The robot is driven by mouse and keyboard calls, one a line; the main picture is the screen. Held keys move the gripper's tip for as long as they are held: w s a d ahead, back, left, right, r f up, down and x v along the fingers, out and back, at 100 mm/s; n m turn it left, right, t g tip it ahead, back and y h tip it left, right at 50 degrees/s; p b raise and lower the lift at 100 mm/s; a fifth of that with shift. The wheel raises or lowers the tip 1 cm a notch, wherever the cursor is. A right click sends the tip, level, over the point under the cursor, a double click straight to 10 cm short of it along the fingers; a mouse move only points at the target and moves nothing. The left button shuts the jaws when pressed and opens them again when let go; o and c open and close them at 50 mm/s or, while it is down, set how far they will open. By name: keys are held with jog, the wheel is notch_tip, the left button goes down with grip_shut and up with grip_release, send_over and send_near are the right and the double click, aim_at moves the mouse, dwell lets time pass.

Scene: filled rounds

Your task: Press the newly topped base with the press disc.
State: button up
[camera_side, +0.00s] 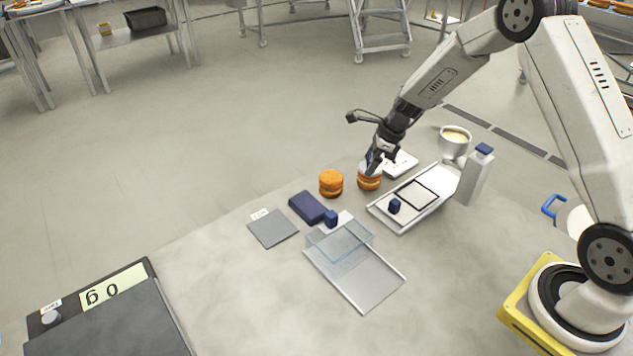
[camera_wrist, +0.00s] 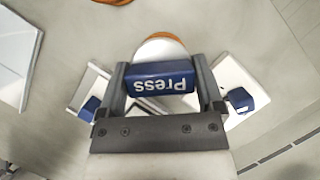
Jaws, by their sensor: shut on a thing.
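My gripper (camera_side: 374,163) is shut on the blue handle marked "Press" of the press disc; the handle (camera_wrist: 160,78) sits between both fingers in the wrist view. The pale disc (camera_wrist: 158,50) lies below the handle. Directly beneath it is an orange-brown filled round (camera_side: 369,184), whose orange edge shows past the disc in the wrist view (camera_wrist: 168,37). The disc appears to be at the top of this round; whether it bears down on it I cannot tell. A second filled round (camera_side: 331,183) stands to its left, free of the gripper.
A metal tray (camera_side: 434,207) with a blue knob stands to the right, near a white bottle (camera_side: 475,178) and a cream pot (camera_side: 455,141). A clear-covered tray (camera_side: 366,287), a dark blue block (camera_side: 307,207) and a grey mat (camera_side: 272,229) lie in front. A scale (camera_side: 120,315) is at lower left.

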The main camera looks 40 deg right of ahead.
jog(key=shift+s, duration=0.1)
jog(key=shift+r, duration=3)
